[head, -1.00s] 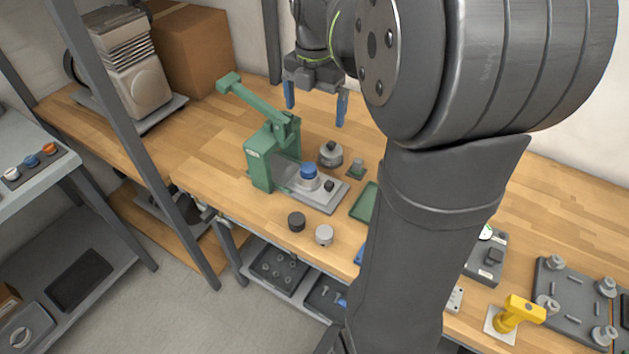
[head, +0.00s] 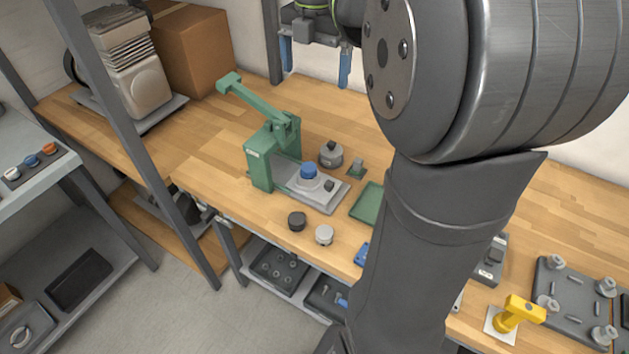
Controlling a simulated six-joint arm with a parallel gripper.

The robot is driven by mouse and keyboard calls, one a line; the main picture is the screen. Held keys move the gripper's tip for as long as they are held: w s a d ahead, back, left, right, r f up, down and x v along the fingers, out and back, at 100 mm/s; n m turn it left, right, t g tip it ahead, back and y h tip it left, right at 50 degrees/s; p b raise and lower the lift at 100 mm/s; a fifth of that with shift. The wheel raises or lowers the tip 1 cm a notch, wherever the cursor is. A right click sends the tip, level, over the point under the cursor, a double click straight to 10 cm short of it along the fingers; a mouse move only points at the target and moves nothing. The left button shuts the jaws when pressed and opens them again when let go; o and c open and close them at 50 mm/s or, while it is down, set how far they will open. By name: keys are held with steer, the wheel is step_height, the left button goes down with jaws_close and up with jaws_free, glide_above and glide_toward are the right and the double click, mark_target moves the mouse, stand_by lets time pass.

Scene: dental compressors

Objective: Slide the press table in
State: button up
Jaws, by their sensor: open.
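The green lever press (head: 262,160) stands on the wooden bench with its lever (head: 257,101) raised up to the left. Its grey press table (head: 325,197) sticks out to the right of the press frame. A blue-topped round part (head: 308,172) sits on the table, with a small dark knob (head: 328,186) near the table's right end. My gripper (head: 315,68) is above the back of the bench, up and to the right of the press. Its two blue fingers are wide apart with nothing between them. It is clear of the press and the table.
A grey knobbed cylinder (head: 331,154) and a small green-based piece (head: 356,168) stand just behind the table. A green tray (head: 368,203) lies to its right. A black cap (head: 297,221) and a silver cap (head: 324,235) stand in front. My arm hides part of the right bench.

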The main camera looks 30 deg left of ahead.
steer(key=shift+r, duration=0.55)
steer(key=shift+c, duration=0.4)
